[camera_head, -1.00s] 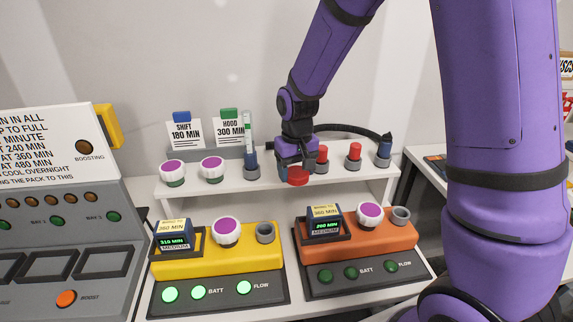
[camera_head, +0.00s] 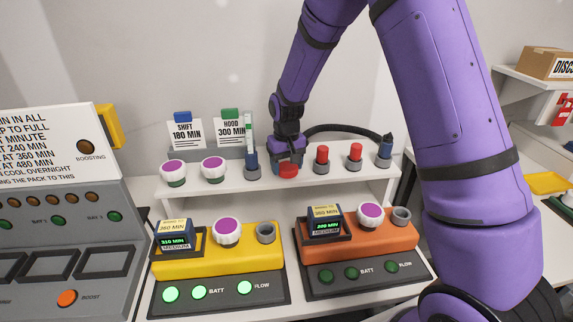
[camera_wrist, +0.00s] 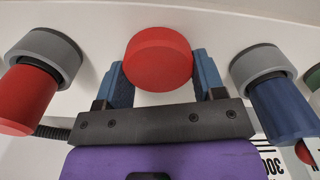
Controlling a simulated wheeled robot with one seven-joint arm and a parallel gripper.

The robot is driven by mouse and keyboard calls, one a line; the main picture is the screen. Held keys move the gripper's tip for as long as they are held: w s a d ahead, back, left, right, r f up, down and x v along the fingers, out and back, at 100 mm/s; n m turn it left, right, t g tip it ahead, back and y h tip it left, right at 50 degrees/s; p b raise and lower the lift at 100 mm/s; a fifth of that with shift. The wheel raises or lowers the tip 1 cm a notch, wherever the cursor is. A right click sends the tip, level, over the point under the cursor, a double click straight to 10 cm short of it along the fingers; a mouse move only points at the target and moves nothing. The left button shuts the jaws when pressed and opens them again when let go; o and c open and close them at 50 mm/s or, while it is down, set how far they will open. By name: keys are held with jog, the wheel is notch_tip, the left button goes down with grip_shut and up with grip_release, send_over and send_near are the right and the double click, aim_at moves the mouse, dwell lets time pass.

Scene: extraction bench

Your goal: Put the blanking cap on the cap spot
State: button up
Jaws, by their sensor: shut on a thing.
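The blanking cap (camera_head: 288,170) is a round red disc. My gripper (camera_head: 287,165) is shut on it at the white shelf, between the grey holder with the blue fitting at left and a grey holder with a red plug at right. The wrist view shows the cap (camera_wrist: 158,58) between the two blue fingers of my gripper (camera_wrist: 160,80). I cannot tell whether the cap touches the shelf. No marked cap spot shows; the surface under the cap is hidden.
White knobs (camera_head: 213,168) sit left. Yellow (camera_head: 200,262) and orange (camera_head: 350,250) units stand below.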

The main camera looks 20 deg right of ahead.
aim_at(286, 165)
jog(key=shift+f, duration=0.1)
jog(key=o, duration=1)
notch_tip(286, 165, up, 12)
jog(key=s+d+r+t, duration=0.1)
jog(key=s+d+r, duration=0.2)
jog(key=s+r, duration=0.6)
jog(key=s+d+r+t, duration=0.2)
jog(key=s+r, duration=0.1)
jog(key=s, duration=0.9)
jog(key=s+d+r+t, duration=0.2)
jog(key=s+r, duration=0.2)
jog(key=s, duration=0.8)
jog(key=shift+s+m, duration=0.35)
jog(key=shift+m, duration=0.05)
